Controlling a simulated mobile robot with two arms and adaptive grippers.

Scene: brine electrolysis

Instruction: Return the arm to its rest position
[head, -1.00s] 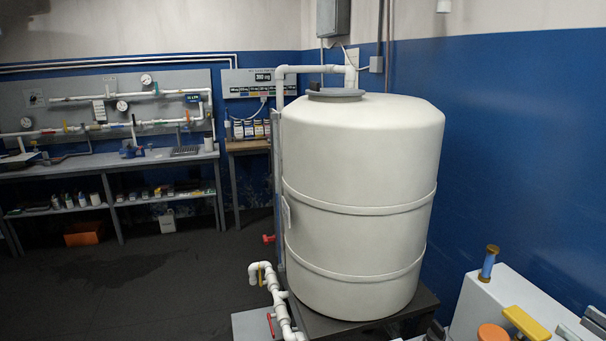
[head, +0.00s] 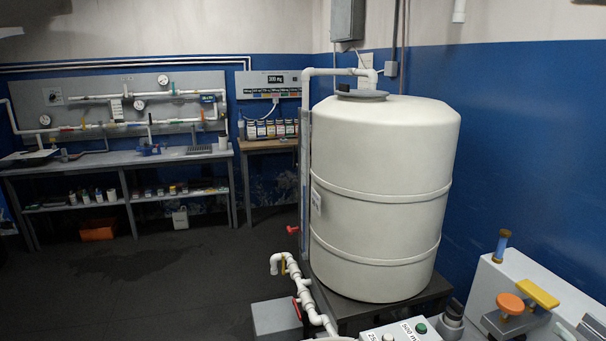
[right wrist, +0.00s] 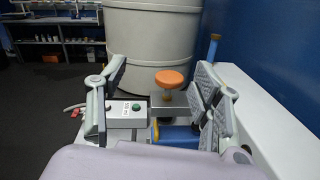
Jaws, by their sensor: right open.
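My right gripper (right wrist: 161,78) shows in the right wrist view with its two grey fingers spread wide apart and nothing between the pads. Beyond and between the fingers are an orange round knob (right wrist: 170,78) and a white control box (right wrist: 126,112) with a green button. A blue part (right wrist: 178,136) lies low between the fingers. In the head view, I cannot clearly make out the right gripper. The left gripper is in neither view.
A large white tank (head: 380,200) stands on a dark base, with white piping (head: 300,285) at its left. The white unit at right carries an orange knob (head: 510,304) and yellow handle (head: 538,292). A workbench (head: 110,165) stands at back left. Dark floor (head: 160,285) is clear.

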